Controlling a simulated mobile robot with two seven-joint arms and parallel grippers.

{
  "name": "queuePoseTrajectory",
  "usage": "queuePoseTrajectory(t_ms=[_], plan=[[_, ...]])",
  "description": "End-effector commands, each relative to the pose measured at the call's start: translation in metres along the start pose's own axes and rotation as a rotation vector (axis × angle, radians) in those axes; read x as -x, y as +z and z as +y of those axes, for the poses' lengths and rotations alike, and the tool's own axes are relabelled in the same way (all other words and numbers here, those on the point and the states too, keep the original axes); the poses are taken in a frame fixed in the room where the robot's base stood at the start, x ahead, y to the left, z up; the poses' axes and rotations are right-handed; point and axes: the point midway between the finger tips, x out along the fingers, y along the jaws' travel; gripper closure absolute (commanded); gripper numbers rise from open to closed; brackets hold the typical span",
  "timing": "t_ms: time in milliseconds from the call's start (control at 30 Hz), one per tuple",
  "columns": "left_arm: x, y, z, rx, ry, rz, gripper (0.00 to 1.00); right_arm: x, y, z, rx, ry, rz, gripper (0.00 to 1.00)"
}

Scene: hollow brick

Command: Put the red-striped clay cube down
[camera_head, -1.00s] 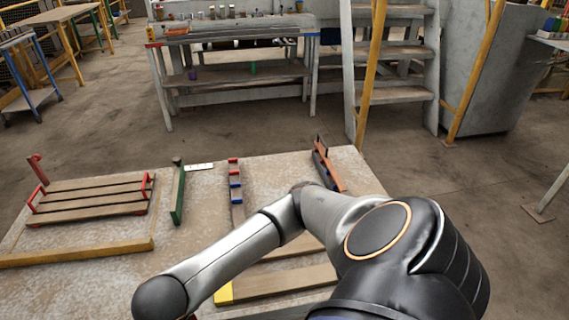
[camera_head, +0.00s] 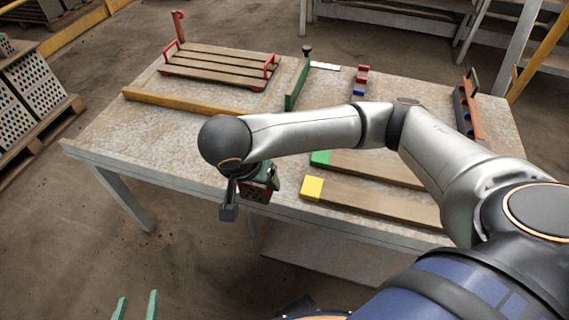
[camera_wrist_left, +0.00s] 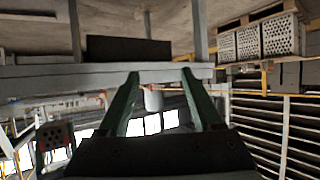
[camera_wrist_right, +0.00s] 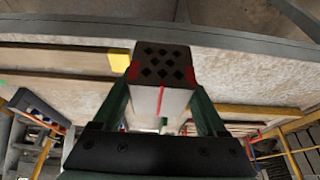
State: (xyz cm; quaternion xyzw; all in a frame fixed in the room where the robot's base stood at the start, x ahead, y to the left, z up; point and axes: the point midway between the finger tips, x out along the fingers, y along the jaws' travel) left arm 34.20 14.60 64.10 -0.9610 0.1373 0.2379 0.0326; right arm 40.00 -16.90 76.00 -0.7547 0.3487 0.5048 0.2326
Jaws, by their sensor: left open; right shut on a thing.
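The red-striped clay cube (camera_wrist_right: 162,103) is between the green fingers of my right gripper (camera_wrist_right: 160,88). In the right wrist view it shows a pale side with a red stripe and a dark end with holes and red edges. In the head view the cube (camera_head: 256,193) hangs at the table's front edge, partly hidden by the gripper. It also shows in the left wrist view (camera_wrist_left: 54,136). My left gripper (camera_head: 137,303) is open and empty low in the head view, in front of the table; its fingers stand apart in the left wrist view (camera_wrist_left: 160,78).
The speckled table (camera_head: 170,135) bears a slatted wooden rack (camera_head: 215,68) with red ends, a yellow rail (camera_head: 190,104) and boards with green (camera_head: 320,157) and yellow (camera_head: 313,187) ends. Bare tabletop lies left of these boards. Pallets of perforated bricks (camera_head: 38,85) stand far left.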

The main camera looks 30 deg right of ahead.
Motion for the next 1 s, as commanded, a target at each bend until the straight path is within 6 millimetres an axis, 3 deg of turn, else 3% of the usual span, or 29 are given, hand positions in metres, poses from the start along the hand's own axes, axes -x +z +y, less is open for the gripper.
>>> queuePoseTrajectory(t_ms=[267, 467, 600, 800, 1000], plan=[[0.006, -0.071, -0.009, -0.084, -0.021, 0.286, 0.34, -0.025, -0.02, 0.001, -0.002, 0.002, 0.0, 0.81], [0.022, -0.12, -0.009, -0.143, -0.03, 0.485, 0.34, -0.059, -0.053, 0.002, -0.006, 0.006, 0.002, 0.81], [0.039, -0.152, -0.007, -0.187, -0.031, 0.63, 0.34, -0.089, -0.062, 0.002, -0.003, 0.005, 0.001, 0.81], [0.06, -0.182, -0.002, -0.232, -0.03, 0.776, 0.34, -0.114, -0.071, 0.0, -0.001, 0.001, 0.001, 0.81], [0.071, -0.194, 0.001, -0.252, -0.029, 0.843, 0.34, -0.126, -0.075, 0.0, -0.001, 0.001, 0.001, 0.81]])
